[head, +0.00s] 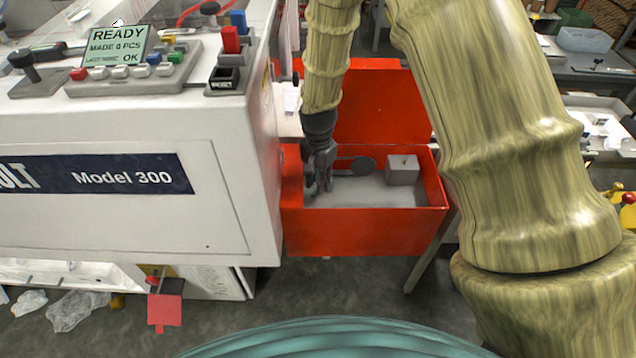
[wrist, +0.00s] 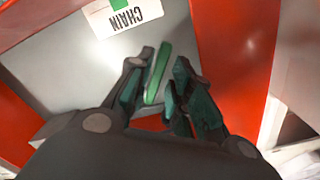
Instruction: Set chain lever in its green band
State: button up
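The label reading CHAIN (wrist: 134,16) is at the top of the wrist view, on a grey surface, with a green patch (wrist: 121,4) beside it. A bright green bar (wrist: 158,72), which may be the chain lever, stands between the fingers of my gripper (wrist: 160,82). It is close to the left finger, with a gap to the right fingers. In the head view my gripper (head: 318,180) points down inside the left end of the open red box (head: 365,232). A little green shows at its fingertips there. The lever's lower end is hidden.
A grey block (head: 402,170) and a dark round-ended part (head: 362,165) are in the box, right of my gripper. The box's red lid (head: 382,100) stands up behind. A white machine (head: 120,215) with a control panel (head: 135,70) adjoins on the left.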

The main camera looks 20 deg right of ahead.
jog(key=shift+f, duration=1.1)
grip_shut()
